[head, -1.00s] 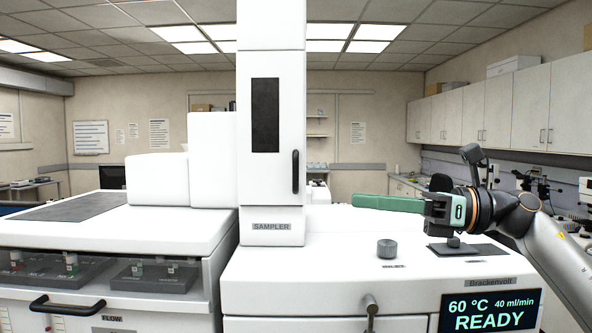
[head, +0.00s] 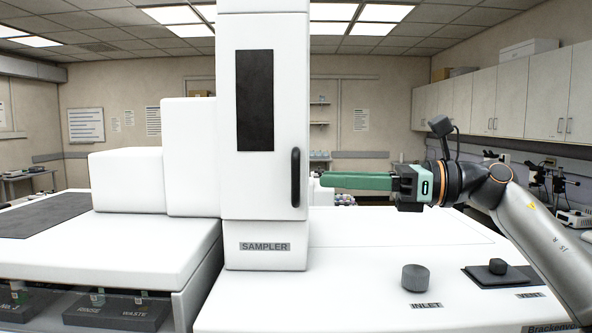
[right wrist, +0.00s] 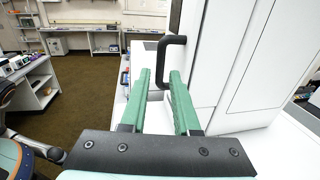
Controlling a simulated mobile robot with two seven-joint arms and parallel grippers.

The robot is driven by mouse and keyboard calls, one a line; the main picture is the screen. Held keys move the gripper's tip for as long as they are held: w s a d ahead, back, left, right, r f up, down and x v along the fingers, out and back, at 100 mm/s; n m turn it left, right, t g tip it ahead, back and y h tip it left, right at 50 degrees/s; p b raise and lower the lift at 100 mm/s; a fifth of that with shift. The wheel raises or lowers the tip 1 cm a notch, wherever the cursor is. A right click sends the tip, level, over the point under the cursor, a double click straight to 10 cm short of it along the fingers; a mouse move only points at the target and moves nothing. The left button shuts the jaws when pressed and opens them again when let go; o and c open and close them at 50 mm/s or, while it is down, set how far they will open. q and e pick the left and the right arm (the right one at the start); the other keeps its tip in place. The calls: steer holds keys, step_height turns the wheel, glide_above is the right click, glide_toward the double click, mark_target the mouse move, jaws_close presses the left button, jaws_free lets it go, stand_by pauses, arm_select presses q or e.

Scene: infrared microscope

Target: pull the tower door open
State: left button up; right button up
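The white sampler tower (head: 262,215) stands in the middle of the head view, its door looking closed. The door has a dark window (head: 255,100) and a black vertical bar handle (head: 296,178) on its right edge. My right gripper (head: 322,180) points left at the handle with its green fingers, the tips a little right of it at about its height. In the right wrist view the fingers (right wrist: 161,74) are apart and empty, and the handle (right wrist: 163,62) shows in line with the gap between them. I see no contact. My left gripper is not in view.
The white instrument top bears an inlet knob (head: 415,278) and a dark pad with a small knob (head: 497,267), below my right arm. White housing blocks (head: 190,155) stand left of the tower. Open floor (right wrist: 75,85) lies beyond in the wrist view.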

mark_target(296, 195)
steer(key=a, duration=0.2)
steer(key=w+a+p, duration=0.1)
steer(key=a, duration=0.3)
steer(key=shift+w+a+p, duration=0.25)
steer(key=shift+a+p, duration=0.05)
steer(key=shift+a, duration=0.05)
jaws_close()
stand_by(1.1)
